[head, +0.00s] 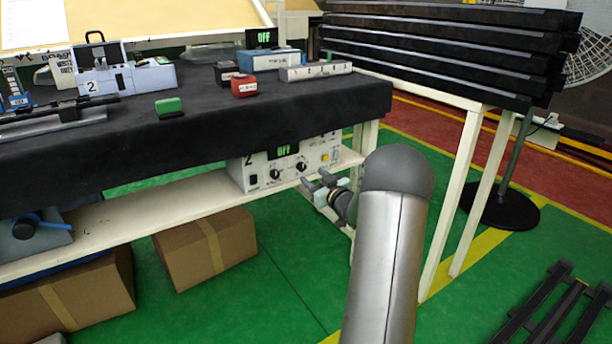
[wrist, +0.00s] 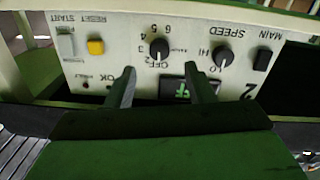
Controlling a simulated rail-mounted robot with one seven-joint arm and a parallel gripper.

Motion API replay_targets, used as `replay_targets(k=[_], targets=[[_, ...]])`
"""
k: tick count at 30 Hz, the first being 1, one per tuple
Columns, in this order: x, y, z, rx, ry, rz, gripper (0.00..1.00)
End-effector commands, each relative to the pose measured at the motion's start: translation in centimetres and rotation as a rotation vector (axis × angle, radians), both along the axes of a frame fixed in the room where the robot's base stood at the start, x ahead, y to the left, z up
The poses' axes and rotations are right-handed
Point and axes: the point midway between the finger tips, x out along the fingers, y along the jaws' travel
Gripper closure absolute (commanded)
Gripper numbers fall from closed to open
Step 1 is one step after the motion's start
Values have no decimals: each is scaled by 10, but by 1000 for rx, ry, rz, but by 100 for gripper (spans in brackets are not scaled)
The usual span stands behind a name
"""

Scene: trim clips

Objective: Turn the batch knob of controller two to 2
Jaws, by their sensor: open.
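Controller two (head: 262,166) is a pale box with a "2" on its face and a dark display (head: 284,151) reading OFF, on the shelf under the black-topped bench. Its black batch knob (head: 301,166) is right of the speed knob (head: 274,174). The wrist view shows the panel upside down, with the batch knob (wrist: 159,48) marked OFF and numbers. Its pointer looks turned toward the OFF side, but the exact setting is hard to read. My gripper (head: 318,184) is open in front of the panel. In the wrist view its fingertips (wrist: 160,73) straddle the line to the batch knob, apparently not touching it.
The speed knob (wrist: 222,55) and yellow reset button (wrist: 96,46) flank the batch knob. The black bench top (head: 200,120) overhangs the controller. A white shelf (head: 150,205) carries it, with cardboard boxes (head: 205,248) below. A white rack leg (head: 455,190) stands to the right.

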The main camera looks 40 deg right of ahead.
Motion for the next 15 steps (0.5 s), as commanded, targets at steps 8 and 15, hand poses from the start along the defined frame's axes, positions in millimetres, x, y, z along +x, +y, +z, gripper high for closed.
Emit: replay_targets(k=[8, 15], targets=[[45, -5, -2, 0, -1, 0, 52], [57, -6, 0, -1, 0, -1, 52]])
